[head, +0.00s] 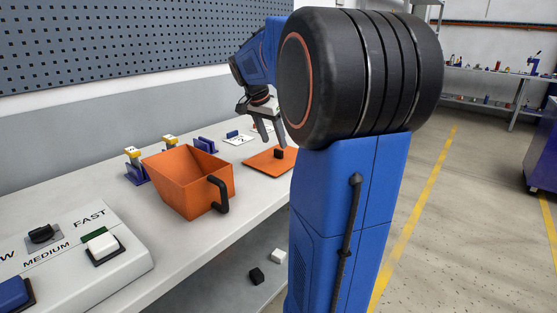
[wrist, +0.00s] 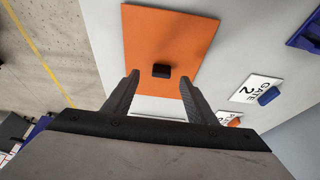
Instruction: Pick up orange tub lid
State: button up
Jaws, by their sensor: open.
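The orange tub lid (head: 266,163) is a flat orange plate lying on the white bench top, with a small black block-like knob (head: 279,154) on it. In the wrist view the lid (wrist: 145,35) fills the upper middle, and its knob (wrist: 161,71) shows ahead of the fingertips. My gripper (head: 270,143) is open and empty, just above the lid. In the wrist view my gripper (wrist: 160,82) has its two fingers apart, one to each side of the knob in the picture. Whether the fingertips are level with the knob cannot be told.
An orange tub (head: 187,180) with a black handle stands on the bench left of the lid. A control box (head: 70,255) with switches sits at the near left. A "GATE 2" plate (wrist: 253,88) with a blue knob lies beside the lid. A perforated panel (head: 130,40) is behind.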

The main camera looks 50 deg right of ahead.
aim_at(278, 150)
jog(key=shift+w+d+x, duration=0.1)
jog(key=shift+x, duration=1.35)
jog(key=shift+w+d+x, duration=0.1)
jog(key=shift+x, duration=1.35)
jog(key=shift+r, duration=0.1)
jog(key=c, duration=1.2)
